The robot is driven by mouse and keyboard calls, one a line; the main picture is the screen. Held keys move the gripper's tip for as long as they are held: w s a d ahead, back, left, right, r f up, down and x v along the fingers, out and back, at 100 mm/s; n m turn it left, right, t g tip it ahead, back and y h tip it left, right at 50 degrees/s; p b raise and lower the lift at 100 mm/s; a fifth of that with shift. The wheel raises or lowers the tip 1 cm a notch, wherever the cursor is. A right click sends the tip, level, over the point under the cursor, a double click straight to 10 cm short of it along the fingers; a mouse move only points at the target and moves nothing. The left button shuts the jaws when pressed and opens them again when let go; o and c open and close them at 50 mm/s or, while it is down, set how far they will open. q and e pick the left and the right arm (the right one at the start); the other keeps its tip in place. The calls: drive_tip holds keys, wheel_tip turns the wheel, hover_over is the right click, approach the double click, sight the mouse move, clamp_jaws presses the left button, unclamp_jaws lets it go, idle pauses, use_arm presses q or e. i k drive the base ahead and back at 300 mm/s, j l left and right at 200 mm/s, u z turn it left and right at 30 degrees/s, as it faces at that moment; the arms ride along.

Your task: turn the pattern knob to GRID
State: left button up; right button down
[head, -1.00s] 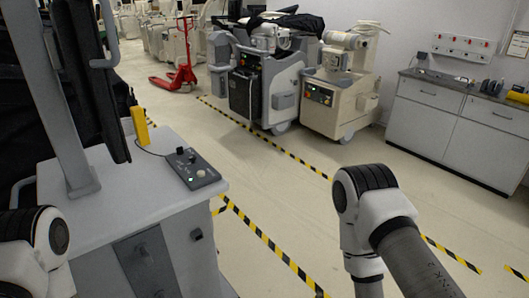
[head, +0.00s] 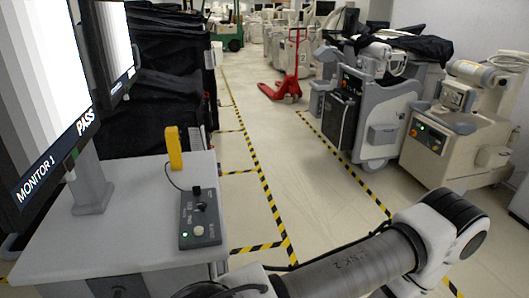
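A dark grey control box (head: 200,218) lies on the light grey cart top (head: 120,245). It carries a black knob (head: 197,192) near its far end, with small markings too fine to read. Below are another small dark control, a pale round button (head: 198,230) and a lit green lamp (head: 184,234). A monitor (head: 50,100) at left shows vertical grey bars and the words MONITOR 1 and PASS. My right arm reaches in along the bottom, in front of the cart; its fingertips do not show. My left gripper is not in view.
A yellow upright block (head: 174,148) with a cable stands behind the box. A second monitor (head: 117,55) stands behind the first. Wheeled machines (head: 375,110) and a red pallet jack (head: 283,88) stand farther off. Striped tape marks the open floor.

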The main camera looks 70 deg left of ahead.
sight(202, 206)
drive_tip(key=i+u, duration=0.55)
drive_tip(key=u, duration=0.25)
drive_tip(key=i+l+u, duration=0.2)
drive_tip(key=u, duration=0.25)
drive_tip(key=i+l+u, duration=0.5)
drive_tip(key=u, duration=0.3)
drive_tip(key=l, duration=0.1)
